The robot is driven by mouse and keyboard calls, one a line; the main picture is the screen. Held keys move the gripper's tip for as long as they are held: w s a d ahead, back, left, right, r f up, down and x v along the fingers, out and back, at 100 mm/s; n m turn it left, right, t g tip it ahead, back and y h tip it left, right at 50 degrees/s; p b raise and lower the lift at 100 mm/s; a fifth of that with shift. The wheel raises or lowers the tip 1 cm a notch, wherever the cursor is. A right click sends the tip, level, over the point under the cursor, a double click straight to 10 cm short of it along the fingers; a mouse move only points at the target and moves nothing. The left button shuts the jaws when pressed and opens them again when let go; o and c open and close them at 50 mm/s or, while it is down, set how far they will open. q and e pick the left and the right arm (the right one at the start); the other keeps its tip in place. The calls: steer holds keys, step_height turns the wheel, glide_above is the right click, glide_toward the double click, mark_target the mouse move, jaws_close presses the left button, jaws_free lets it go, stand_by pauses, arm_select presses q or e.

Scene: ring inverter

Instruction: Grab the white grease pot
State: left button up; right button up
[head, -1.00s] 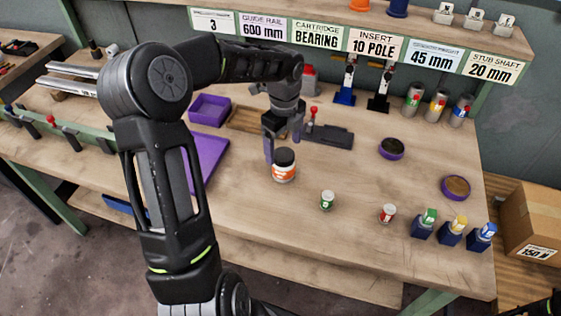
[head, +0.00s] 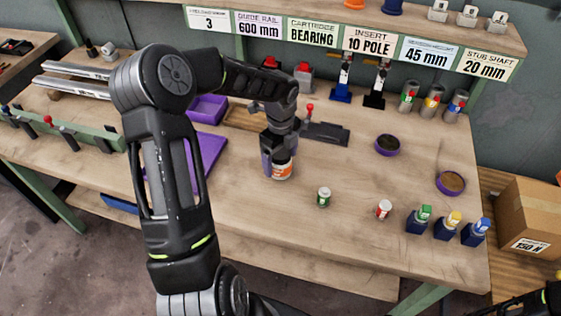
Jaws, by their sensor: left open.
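The white grease pot (head: 282,172) has a black lid and an orange label. It stands upright on the wooden workbench in the head view, just left of the middle. My left gripper (head: 279,160) is open and low at the pot, with its fingers around the pot's upper part. The gripper and wrist hide much of the lid and the pot's far side. I cannot tell whether the fingers touch it. A bit of my right arm (head: 535,300) shows at the lower right corner; its gripper is out of view.
A small green-labelled can (head: 324,197) and a red-labelled can (head: 384,209) stand to the right. A purple tray (head: 208,150) lies left. The bench front is clear.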

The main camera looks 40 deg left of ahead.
arm_select(q)
steer(key=shift+f, duration=0.85)
steer(key=c, duration=1.7)
step_height(320, 180, up, 10)
steer(key=shift+r+b, duration=0.1)
steer(key=shift+b, duration=0.6)
